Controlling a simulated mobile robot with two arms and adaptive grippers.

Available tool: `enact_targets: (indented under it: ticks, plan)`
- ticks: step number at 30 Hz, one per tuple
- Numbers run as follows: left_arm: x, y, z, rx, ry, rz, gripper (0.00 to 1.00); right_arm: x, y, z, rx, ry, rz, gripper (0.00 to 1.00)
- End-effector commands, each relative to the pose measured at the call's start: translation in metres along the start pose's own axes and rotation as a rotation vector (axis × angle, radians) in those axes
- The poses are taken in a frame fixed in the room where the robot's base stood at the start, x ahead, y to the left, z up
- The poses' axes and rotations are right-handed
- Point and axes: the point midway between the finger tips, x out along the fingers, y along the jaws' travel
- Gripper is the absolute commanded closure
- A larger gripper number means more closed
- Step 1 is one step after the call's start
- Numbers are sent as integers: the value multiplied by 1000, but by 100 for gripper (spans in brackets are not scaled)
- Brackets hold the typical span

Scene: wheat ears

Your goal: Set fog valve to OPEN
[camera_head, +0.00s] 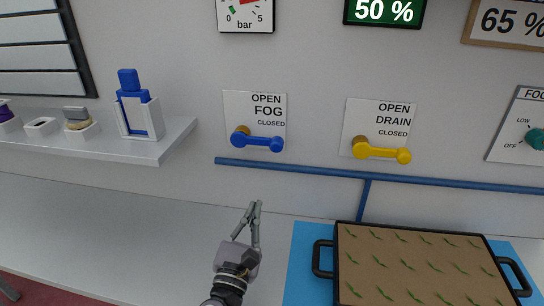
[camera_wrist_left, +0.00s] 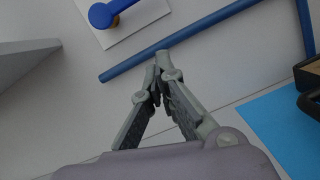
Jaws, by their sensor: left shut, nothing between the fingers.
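The fog valve has a blue lever (camera_head: 258,141) on a white plate (camera_head: 255,103) marked OPEN, FOG and CLOSED. The lever lies level, pointing right from its brass hub, on the side of the CLOSED label. In the left wrist view part of the blue lever (camera_wrist_left: 106,14) shows at the top edge. My left gripper (camera_head: 254,205) is shut and empty, below the fog valve in the head picture and apart from it. Its fingertips (camera_wrist_left: 160,62) meet in the wrist view. My right gripper is not in view.
A yellow DRAIN lever (camera_head: 382,152) is right of the fog valve. A blue pipe (camera_head: 320,171) runs along the wall below both. A shelf (camera_head: 150,150) juts out at left. A tray of seedlings (camera_head: 420,270) stands at right on a blue mat (camera_head: 300,260).

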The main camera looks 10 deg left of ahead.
Motion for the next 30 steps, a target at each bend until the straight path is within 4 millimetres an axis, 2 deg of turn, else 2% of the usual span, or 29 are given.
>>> enact_targets:
  ticks: [4,9,11,17,22,28,30]
  plan:
    - [0,0,0,2,0,-1,100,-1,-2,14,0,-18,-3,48]
    - [0,0,0,0,0,0,100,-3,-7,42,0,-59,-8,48]
    - [2,0,0,0,0,0,100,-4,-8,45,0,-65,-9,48]
    - [26,1,3,-2,-1,2,100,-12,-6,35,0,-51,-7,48]
    - [62,1,3,-1,-2,2,100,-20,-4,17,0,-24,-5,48]
    - [104,1,2,-3,-1,2,100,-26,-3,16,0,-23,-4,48]
    - [106,2,18,-3,-1,1,100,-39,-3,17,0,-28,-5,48]
